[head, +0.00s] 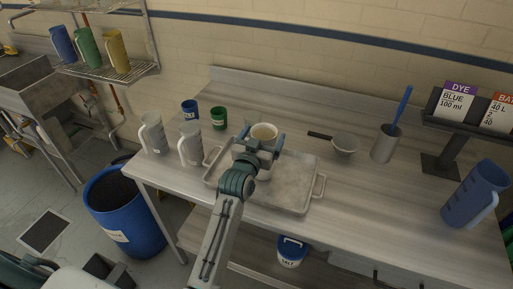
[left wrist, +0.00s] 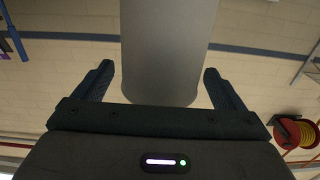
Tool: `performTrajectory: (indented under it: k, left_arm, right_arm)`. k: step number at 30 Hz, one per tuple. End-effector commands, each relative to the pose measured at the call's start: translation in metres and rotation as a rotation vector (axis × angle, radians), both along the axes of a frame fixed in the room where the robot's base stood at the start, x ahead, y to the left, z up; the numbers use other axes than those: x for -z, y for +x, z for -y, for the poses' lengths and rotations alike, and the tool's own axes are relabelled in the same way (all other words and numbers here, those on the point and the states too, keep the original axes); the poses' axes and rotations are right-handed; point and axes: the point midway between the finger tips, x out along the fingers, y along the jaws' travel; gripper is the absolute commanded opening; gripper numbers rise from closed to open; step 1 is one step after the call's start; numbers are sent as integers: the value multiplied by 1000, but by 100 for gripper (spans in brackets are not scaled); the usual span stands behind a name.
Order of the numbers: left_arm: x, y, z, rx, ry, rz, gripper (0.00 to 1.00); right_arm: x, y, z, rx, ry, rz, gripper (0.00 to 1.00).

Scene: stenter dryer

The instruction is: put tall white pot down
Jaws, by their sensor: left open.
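The tall white pot (head: 264,131) shows its round rim and cream inside in the head view, at the metal tray (head: 296,208) on the bench. My left gripper (head: 260,143) is around the pot near its top, with its fingers open on either side. In the left wrist view the pot (left wrist: 168,45) is a plain pale cylinder between the two fingers, with gaps visible beside it. The gripper and wrist hide most of the pot's body and its base, so its contact with the tray cannot be told. My right gripper is not in view.
Two white jugs (head: 190,145), a blue mug (head: 190,108) and a green mug (head: 218,118) stand left of the tray. A saucepan (head: 345,144), a grey container (head: 384,146) and a blue jug (head: 474,193) stand to the right. Bench between them is clear.

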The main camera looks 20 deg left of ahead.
Motion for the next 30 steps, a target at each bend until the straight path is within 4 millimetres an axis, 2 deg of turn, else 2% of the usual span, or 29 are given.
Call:
performTrajectory:
  k: [9, 15, 21, 30]
  left_arm:
    - [4, -65, -1, -1, -3, 0, 91]
    - [3, -97, -1, 0, -2, 0, 91]
    - [0, -110, -2, 0, -1, 0, 91]
    - [0, -110, -2, 0, -1, 1, 91]
  right_arm:
    - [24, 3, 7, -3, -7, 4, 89]
    - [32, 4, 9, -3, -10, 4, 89]
    - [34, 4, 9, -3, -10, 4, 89]
    - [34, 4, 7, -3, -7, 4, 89]
